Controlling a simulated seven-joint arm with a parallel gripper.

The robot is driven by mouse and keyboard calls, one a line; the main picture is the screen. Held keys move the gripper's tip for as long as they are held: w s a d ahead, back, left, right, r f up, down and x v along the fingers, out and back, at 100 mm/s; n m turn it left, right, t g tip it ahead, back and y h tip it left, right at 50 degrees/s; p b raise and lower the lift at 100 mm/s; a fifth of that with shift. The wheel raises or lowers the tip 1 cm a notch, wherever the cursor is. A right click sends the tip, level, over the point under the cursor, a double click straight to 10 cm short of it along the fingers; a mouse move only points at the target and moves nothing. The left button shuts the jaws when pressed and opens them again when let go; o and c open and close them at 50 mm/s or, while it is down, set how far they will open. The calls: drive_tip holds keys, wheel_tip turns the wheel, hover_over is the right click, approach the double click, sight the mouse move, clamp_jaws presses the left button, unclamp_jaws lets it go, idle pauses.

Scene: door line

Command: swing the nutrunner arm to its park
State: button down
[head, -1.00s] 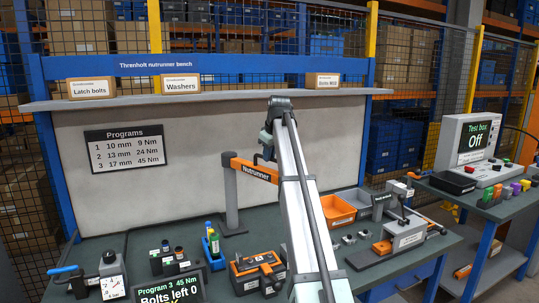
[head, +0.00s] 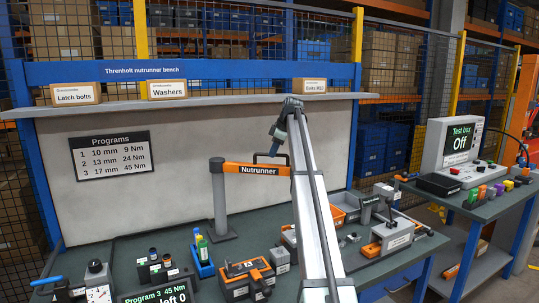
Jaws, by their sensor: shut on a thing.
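The nutrunner arm (head: 240,168) is an orange bar lettered "Nutrunner". It reaches right, nearly level, from a grey post (head: 219,200) standing on the bench. A dark handle (head: 258,158) rises from its top edge. My gripper (head: 272,153) points down at this handle and is shut on it; the fingertips are small and partly hidden. The bar's right end passes behind my own silver arm link, so its tip and any tool there are hidden. No marked park for the bar can be made out.
A test box (head: 462,148) reading "Off" is right.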

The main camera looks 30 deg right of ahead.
drive_tip(key=shift+w+d+n+y, duration=0.15)
drive_tip(key=shift+w+d+n, duration=0.35)
drive_tip(key=shift+w, duration=0.35)
drive_tip(key=shift+w+d+n+y, duration=0.15)
drive_tip(key=shift+w+d+n, duration=0.15)
drive_tip(key=shift+w+d, duration=0.4)
drive_tip(key=shift+w+a, duration=0.1)
drive_tip(key=shift+a, duration=0.05)
drive_tip(key=c, duration=1.1)
unclamp_jaws()
drive_tip(key=shift+r, duration=0.1)
drive_tip(key=v, duration=1.3)
drive_tip(key=shift+r, duration=0.4)
